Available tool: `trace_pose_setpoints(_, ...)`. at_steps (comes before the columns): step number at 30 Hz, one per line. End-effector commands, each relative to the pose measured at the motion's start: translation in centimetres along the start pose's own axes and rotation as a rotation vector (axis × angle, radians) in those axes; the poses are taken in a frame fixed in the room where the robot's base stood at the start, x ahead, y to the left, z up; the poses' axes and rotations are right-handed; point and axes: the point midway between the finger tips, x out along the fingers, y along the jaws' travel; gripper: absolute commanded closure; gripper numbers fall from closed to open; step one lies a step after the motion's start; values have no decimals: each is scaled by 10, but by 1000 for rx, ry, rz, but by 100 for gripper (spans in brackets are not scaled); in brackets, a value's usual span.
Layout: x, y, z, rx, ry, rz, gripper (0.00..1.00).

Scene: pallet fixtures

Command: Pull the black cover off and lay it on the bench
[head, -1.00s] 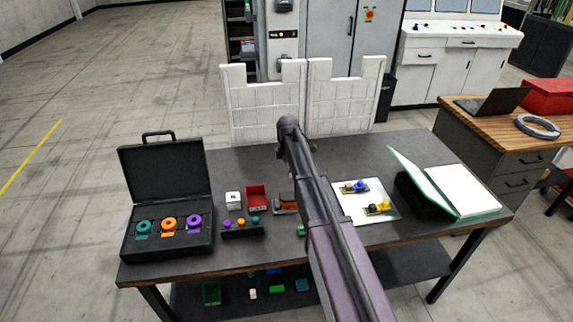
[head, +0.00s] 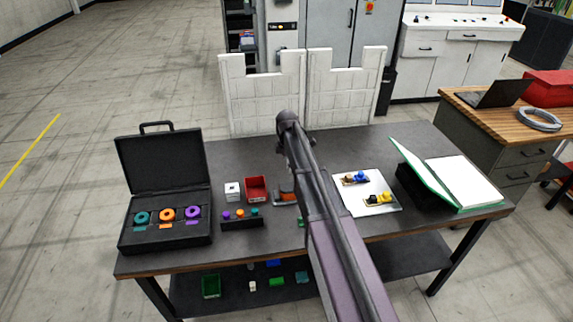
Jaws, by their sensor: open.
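A pale board (head: 364,208) lies right of centre on the dark bench (head: 330,146). On it sit two small fixtures, one with blue and tan parts (head: 355,178) and one with black and yellow parts (head: 378,199). The black part may be the black cover, but it is too small to tell. My arm crosses the middle of the bench. My gripper's fingers do not show; the arm hides that area. A grey and orange item (head: 284,198) is partly hidden beside the arm.
An open black case (head: 165,237) with coloured rings stands at the left. A white cube (head: 232,191), red bin (head: 256,189) and black rack (head: 242,222) lie beside it. An open green binder (head: 470,208) is at the right. White panels (head: 262,100) stand behind the bench.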

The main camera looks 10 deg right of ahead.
Motion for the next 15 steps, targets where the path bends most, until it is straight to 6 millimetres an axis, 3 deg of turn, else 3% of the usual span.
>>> trace_pose_setpoints(15, 44, 0, -1, -1, 0, 0, 0)
